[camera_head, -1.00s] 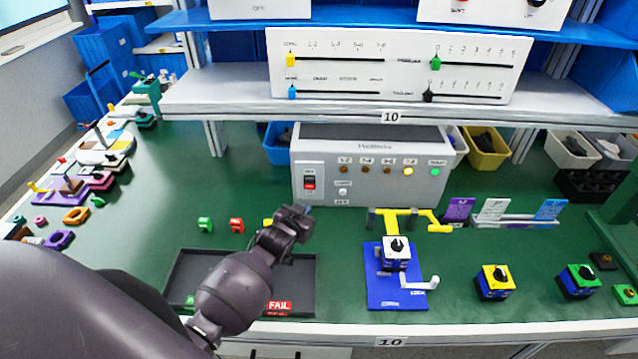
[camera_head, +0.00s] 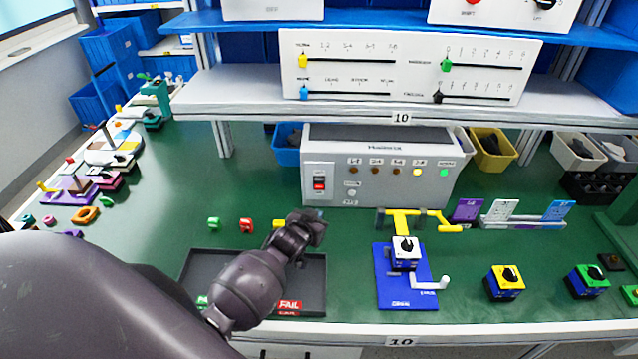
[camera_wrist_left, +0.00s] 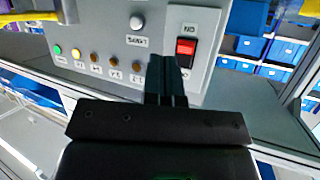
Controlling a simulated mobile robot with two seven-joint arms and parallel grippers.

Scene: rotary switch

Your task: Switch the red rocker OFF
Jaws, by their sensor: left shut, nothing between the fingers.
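The red rocker (camera_head: 319,183) sits on a white plate at the left of the grey control box's front face. In the left wrist view the red rocker (camera_wrist_left: 186,47) shows in a dark frame, right of and a little above my fingertips. My left gripper (camera_head: 318,226) is below the box in the head view, apart from it. In the left wrist view my left gripper (camera_wrist_left: 165,62) is shut and empty, with its fingers pointing toward the box face. My right gripper is in neither view.
The grey box (camera_head: 385,195) has a row of small lamps; one yellow and one green look lit. A dark tray (camera_head: 200,262) lies under my left arm. A blue board (camera_head: 405,290) with a rotary switch stands to the right. A shelf (camera_head: 300,106) overhangs behind.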

